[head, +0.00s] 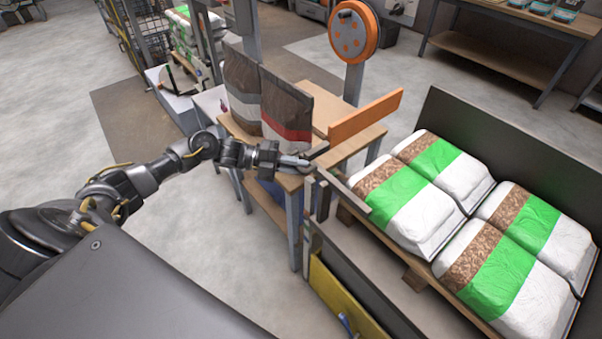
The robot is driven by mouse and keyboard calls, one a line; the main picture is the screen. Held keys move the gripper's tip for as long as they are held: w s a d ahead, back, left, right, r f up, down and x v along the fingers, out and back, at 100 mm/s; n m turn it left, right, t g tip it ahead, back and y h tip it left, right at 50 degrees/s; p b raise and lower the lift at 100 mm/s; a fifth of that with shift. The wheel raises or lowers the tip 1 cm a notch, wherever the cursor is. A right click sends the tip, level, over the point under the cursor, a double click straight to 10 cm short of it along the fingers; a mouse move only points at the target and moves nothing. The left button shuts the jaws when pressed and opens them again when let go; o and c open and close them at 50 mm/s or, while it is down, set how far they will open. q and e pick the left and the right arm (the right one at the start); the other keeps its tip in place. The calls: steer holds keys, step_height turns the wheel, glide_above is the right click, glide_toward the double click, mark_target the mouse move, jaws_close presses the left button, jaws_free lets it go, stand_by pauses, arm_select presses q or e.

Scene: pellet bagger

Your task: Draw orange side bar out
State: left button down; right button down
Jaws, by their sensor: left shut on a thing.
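The orange side bar (366,117) is a long flat board standing on edge above the right side of a wooden-topped table. It runs from near my left gripper toward the upper right. My left gripper (308,160) is at the near end of the bar, by a short dark piece in line with it, and is shut on it. The exact contact between the fingers and the bar is small and partly hidden. My right gripper does not show in the head view.
Brown bags (287,105) stand on the table (352,146) just behind my left gripper. A grey-walled pallet bay (470,115) with green-and-white sacks (520,250) lies to the right. A round orange device (353,33) stands on a post behind. Open floor (150,250) is at left.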

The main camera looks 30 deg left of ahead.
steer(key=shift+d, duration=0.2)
arm_select(q)
steer(key=c, duration=1.4)
jaws_free()
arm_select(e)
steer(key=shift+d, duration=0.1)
